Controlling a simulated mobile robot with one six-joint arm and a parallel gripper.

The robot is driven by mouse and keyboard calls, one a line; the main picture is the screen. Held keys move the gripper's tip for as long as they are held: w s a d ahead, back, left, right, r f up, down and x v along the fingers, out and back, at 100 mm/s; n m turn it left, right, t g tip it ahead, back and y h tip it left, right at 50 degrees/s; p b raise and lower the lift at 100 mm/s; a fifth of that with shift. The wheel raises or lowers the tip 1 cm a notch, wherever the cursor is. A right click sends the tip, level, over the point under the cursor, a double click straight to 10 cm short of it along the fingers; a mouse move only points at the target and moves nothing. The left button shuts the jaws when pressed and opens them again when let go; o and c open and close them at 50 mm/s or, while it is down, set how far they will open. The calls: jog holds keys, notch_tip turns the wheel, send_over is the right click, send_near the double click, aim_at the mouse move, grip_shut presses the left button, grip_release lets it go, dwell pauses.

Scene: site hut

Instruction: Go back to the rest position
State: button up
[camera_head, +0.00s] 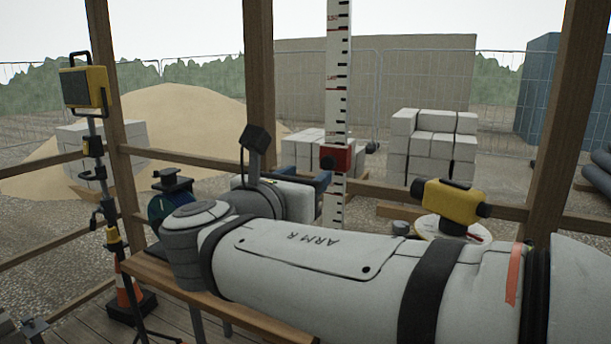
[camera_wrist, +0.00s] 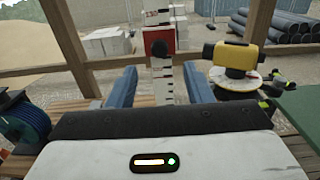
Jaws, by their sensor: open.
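My gripper (camera_wrist: 159,70) is open in the wrist view, its two blue fingers apart with nothing held between them. My white arm (camera_head: 310,260) stretches across the front of the head view and hides much of the bench. Beyond the fingers stands a tall white measuring staff (camera_head: 338,70) with a red clamp (camera_head: 336,158). The clamp also shows in the wrist view (camera_wrist: 159,40), in line with the gap between the fingers. I cannot tell how far the staff is from the fingertips.
A yellow level (camera_head: 448,205) sits on a white round plate to the right; it also shows in the wrist view (camera_wrist: 234,59). A blue reel (camera_wrist: 25,118) is at left. A work lamp (camera_head: 84,87) on a stand, wooden posts and rails (camera_head: 258,60) surround the bench (camera_head: 215,310).

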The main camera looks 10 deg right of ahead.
jog(key=s+d+f+m+g+y+p, duration=0.1)
jog(key=s+d+f+m+g, duration=0.25)
jog(key=d+f+m, duration=0.35)
jog(key=s+d+f+m+g+y+p, duration=0.2)
jog(key=f+m+g, duration=0.25)
jog(key=f, duration=0.35)
jog(key=s+a+f+m+g+y+p, duration=0.2)
jog(key=s+f+m+g+y, duration=0.2)
jog(key=m, duration=1.3)
jog(key=s+f+y, duration=0.3)
jog(key=f, duration=0.3)
jog(key=shift+s+a+y+p, duration=0.25)
jog(key=shift+s+y+p, duration=0.05)
jog(key=shift+s+p, duration=0.1)
dwell(0.3)
